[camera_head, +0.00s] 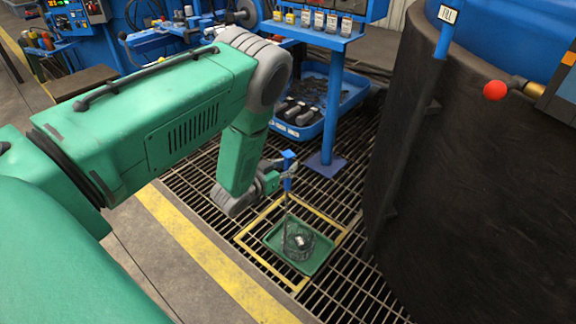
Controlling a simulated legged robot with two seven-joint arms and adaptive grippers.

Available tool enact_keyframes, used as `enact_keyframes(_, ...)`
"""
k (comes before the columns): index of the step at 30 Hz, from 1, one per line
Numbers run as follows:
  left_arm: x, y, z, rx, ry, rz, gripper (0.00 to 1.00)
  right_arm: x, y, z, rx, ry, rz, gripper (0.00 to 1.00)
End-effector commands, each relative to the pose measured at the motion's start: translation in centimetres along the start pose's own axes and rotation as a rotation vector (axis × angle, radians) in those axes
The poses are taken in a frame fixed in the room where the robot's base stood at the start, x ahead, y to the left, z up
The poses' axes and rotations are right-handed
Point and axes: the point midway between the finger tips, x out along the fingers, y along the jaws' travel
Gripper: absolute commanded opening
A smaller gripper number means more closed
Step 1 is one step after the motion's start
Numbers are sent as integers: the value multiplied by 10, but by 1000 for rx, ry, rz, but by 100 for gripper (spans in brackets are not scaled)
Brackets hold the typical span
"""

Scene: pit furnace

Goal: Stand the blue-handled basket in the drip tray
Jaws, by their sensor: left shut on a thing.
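The drip tray (318,262) is a shallow green tray on the floor grating, inside a yellow outlined square. A dark wire basket (300,242) with an upright rod and a blue handle (288,162) shows over the tray, with a small light thing inside it. The basket looks upright; I cannot tell whether its bottom touches the tray. My left gripper (284,176) is shut on the blue handle, above and slightly left of the tray's middle. My right gripper is not in view.
A large dark furnace (465,190) with a red knob (495,90) stands close on the right. A blue stand (330,110) with several bottles and a blue bin (315,125) are behind the tray. A yellow floor stripe (205,255) runs in front.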

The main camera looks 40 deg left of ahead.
Motion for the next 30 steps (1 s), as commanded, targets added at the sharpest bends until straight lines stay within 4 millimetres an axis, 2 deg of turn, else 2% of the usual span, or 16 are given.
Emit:
enact_keyframes(7, 1, 0, -3, 1, 7, 0, 0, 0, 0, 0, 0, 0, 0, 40)
enact_keyframes(8, 1, 0, -3, 1, 7, 0, 21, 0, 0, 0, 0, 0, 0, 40)
enact_keyframes(9, 1, 0, -3, 1, 7, 0, 35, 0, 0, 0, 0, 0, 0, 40)
enact_keyframes(10, 1, 0, -3, 1, 6, 0, 42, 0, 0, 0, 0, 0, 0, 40)
enact_keyframes(17, 1, 0, -1, 0, 2, 0, 42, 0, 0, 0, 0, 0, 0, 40)
enact_keyframes(19, 0, 0, 2, -1, -5, 0, 67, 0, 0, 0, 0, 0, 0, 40)
enact_keyframes(20, 0, 0, 2, -1, -5, 0, 69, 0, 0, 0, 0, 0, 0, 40)
enact_keyframes(30, 0, 0, 0, 0, -2, 0, 69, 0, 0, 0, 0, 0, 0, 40)
